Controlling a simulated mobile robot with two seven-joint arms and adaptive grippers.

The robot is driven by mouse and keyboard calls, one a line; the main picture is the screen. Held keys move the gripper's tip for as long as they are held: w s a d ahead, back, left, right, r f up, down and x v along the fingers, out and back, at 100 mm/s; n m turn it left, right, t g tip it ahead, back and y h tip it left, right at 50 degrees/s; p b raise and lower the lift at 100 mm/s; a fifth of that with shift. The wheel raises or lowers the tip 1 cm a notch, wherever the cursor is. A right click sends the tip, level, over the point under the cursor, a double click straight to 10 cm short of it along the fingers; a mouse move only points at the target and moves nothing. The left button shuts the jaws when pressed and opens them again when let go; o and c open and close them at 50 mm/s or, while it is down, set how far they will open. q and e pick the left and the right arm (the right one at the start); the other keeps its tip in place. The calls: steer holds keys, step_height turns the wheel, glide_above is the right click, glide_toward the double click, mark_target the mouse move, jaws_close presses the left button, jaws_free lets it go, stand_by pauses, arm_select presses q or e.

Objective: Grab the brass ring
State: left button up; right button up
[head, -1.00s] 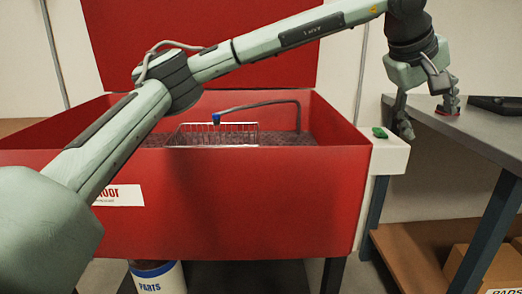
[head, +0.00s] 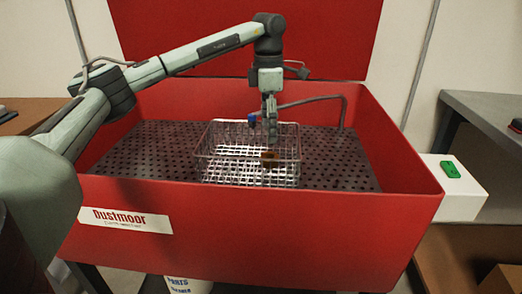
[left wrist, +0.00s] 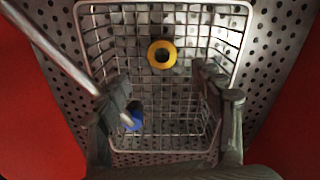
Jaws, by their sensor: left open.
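The brass ring (left wrist: 162,54) shows as a yellow ring with a dark centre in the left wrist view. It lies in a wire basket (left wrist: 240,45), towards the top of that picture. In the head view it is a small brownish piece (head: 270,159) in the basket (head: 208,150). My left gripper (head: 270,135) points down over the basket, above the ring. In the left wrist view my left gripper (left wrist: 160,90) has its fingers wide apart with nothing between them; the ring appears beyond the fingertips. My right gripper is not in view.
The basket stands on a perforated floor (head: 120,150) inside a red-walled washer (head: 270,225) with a raised lid. A green button (head: 450,169) is on a white side ledge.

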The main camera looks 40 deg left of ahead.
mark_target(270, 156)
arm_select(q)
steer(key=f, duration=0.7)
steer(key=shift+d+f+p, duration=0.25)
steer(key=shift+f+p, duration=0.1)
steer(key=shift+f, duration=0.25)
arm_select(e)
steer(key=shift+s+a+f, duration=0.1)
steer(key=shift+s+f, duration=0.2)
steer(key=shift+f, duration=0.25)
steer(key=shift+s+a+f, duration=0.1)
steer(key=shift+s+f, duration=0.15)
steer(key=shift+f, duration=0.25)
arm_select(q)
steer(key=shift+c, duration=0.5)
steer(key=c, duration=1.4)
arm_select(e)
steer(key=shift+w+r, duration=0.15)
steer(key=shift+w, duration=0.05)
arm_select(q)
steer(key=shift+r, duration=0.1)
